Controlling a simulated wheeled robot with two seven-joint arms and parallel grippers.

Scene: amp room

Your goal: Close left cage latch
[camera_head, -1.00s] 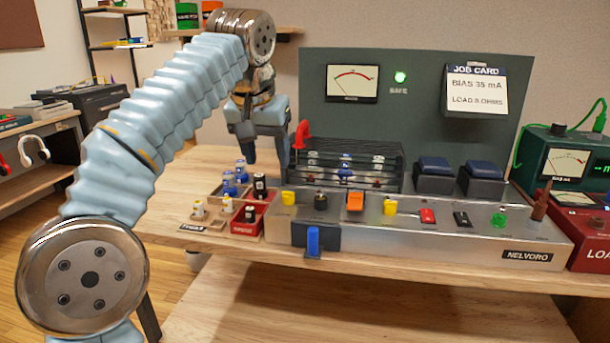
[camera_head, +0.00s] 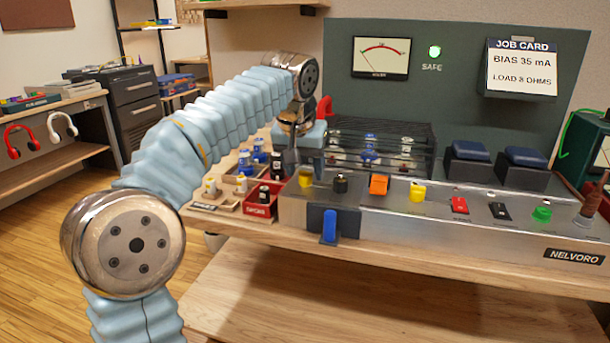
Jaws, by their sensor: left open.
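The black wire cage (camera_head: 380,133) sits behind the silver NELVORO amp chassis (camera_head: 440,232), with tubes visible inside it. A red latch handle (camera_head: 324,108) stands up at the cage's left end; its lower part is hidden behind my gripper and wrist. My left gripper (camera_head: 302,158) is open and points down at the cage's left end, just in front of the latch. I see nothing held in it. I cannot tell whether it touches the latch or cage. My right gripper is out of view.
Tube trays, including a red one (camera_head: 259,204), stand left of the chassis, close under my left arm. Two dark blue-topped transformers (camera_head: 467,160) stand right of the cage. A green panel (camera_head: 450,50) with a meter and job card rises behind. The lower shelf (camera_head: 300,300) is clear.

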